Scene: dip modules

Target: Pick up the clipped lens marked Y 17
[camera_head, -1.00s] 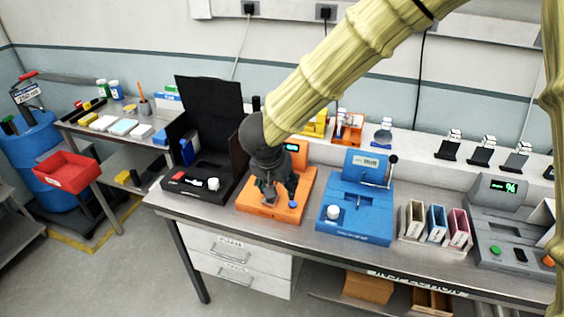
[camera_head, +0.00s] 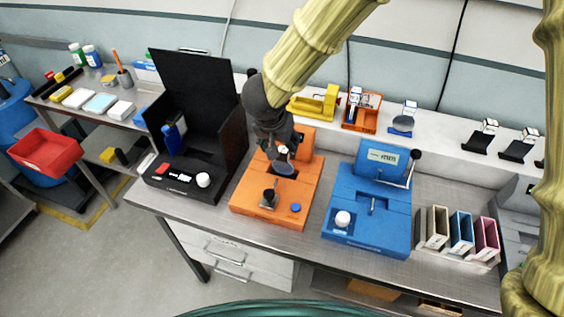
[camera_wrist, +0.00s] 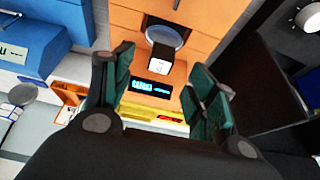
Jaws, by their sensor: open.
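A round grey-blue lens (camera_head: 285,169) with a white-topped clip sits at the orange device (camera_head: 250,207). In the wrist view the lens (camera_wrist: 165,33) lies ahead of my fingers, its dark clip with a white tag (camera_wrist: 160,66) towards me. The tag's marking is too small to read. My gripper (camera_head: 283,150) is just above and behind the lens in the head view, partly hiding the clip. In the wrist view my gripper (camera_wrist: 160,80) has its two green-padded fingers apart, with the tag between their tips in the picture and nothing visibly held.
Another clipped lens (camera_head: 403,124) stands on the back ledge, beside an orange holder (camera_head: 361,113) and a yellow device (camera_head: 315,104). A tall black open case (camera_head: 195,95) stands close on the left. A blue device (camera_head: 368,200) stands on the right. Several coloured slotted holders (camera_head: 461,233) are farther right.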

